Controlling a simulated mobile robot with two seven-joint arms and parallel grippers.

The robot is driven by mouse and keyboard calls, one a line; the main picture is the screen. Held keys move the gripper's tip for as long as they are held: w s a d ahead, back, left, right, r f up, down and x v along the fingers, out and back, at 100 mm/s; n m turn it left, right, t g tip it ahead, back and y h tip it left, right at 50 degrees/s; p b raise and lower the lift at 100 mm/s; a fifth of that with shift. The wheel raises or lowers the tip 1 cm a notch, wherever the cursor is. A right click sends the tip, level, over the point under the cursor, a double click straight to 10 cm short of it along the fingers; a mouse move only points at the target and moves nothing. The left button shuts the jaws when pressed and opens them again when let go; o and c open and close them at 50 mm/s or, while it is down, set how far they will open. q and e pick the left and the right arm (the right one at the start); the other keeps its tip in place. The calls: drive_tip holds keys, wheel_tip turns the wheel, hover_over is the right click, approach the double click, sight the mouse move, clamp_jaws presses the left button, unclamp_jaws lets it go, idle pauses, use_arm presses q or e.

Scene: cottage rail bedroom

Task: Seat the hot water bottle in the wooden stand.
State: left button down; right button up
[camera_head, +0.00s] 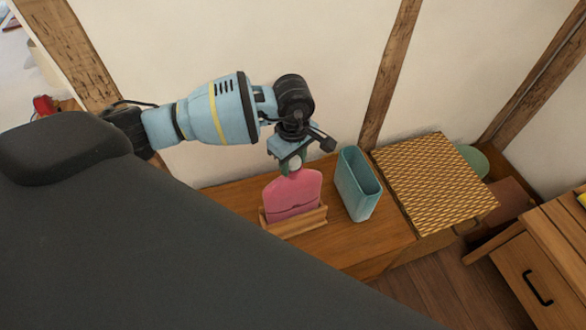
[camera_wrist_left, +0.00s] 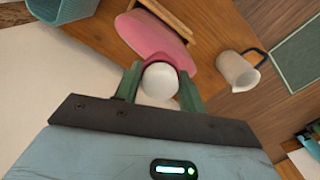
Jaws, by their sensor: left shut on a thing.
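The pink hot water bottle (camera_head: 292,192) is upright, with its lower edge at the wooden stand (camera_head: 294,223) on the wooden surface. In the head view the stand's front wall hides the bottle's bottom edge, so I cannot tell how deep it sits. My left gripper (camera_head: 294,165) is above the bottle and shut on its neck, near the white stopper. In the left wrist view the gripper's green fingers (camera_wrist_left: 160,84) flank the white stopper, with the pink body (camera_wrist_left: 158,40) beyond and part of the stand (camera_wrist_left: 167,18) past it. My right gripper is not in view.
A teal bin (camera_head: 359,186) stands just right of the bottle. A box with a yellow patterned top (camera_head: 433,182) is further right. A white jug (camera_wrist_left: 237,70) shows in the left wrist view. The wall runs close behind; bare wood (camera_head: 345,241) lies right of the stand.

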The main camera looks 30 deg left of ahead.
sight(293, 193)
use_arm(q)
drive_tip(key=shift+f, duration=1.8)
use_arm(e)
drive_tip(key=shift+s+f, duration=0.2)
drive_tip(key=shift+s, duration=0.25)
use_arm(q)
drive_tip(key=shift+f, duration=0.2)
drive_tip(key=c, duration=1.2)
unclamp_jaws()
drive_tip(key=shift+c, duration=0.2)
drive_tip(key=o, duration=0.4)
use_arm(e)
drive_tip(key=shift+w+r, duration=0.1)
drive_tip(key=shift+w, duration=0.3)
